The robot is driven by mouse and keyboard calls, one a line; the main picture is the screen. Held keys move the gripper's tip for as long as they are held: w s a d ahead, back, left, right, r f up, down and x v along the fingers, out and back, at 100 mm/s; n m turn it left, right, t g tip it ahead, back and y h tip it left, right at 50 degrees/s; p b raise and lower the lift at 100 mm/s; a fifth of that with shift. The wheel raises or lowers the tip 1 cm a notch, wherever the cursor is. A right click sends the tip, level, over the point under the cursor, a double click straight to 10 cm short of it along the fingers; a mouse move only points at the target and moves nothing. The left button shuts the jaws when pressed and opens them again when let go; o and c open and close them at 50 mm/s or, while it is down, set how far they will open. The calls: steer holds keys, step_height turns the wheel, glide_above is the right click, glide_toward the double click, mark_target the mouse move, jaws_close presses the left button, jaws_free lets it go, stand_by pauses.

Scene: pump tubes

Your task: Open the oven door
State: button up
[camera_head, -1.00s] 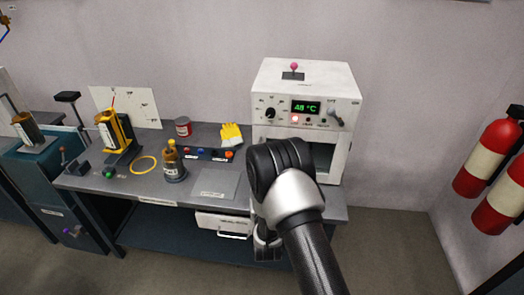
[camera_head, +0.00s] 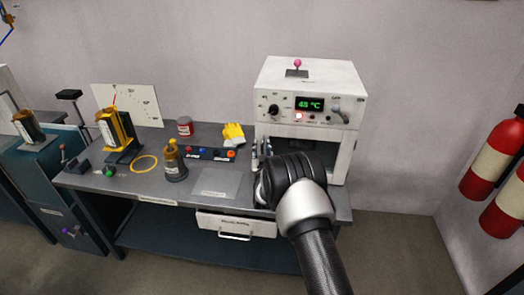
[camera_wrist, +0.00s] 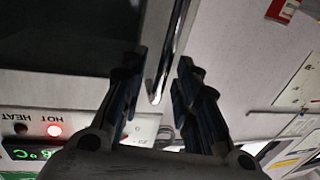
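The white oven (camera_head: 309,92) stands on the right end of the workbench, with a green temperature display on its upper front. Its door is mostly hidden behind my arm in the head view; a dark door panel (camera_wrist: 70,30) shows in the wrist view. A shiny metal handle bar (camera_wrist: 172,45) runs beside that panel.
A drawer (camera_head: 236,224) is below the bench top. Red fire extinguishers (camera_head: 492,158) hang at the right wall.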

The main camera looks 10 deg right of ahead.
steer(key=shift+c, duration=0.6)
steer(key=c, duration=0.5)
jaws_close()
steer(key=shift+w, duration=0.1)
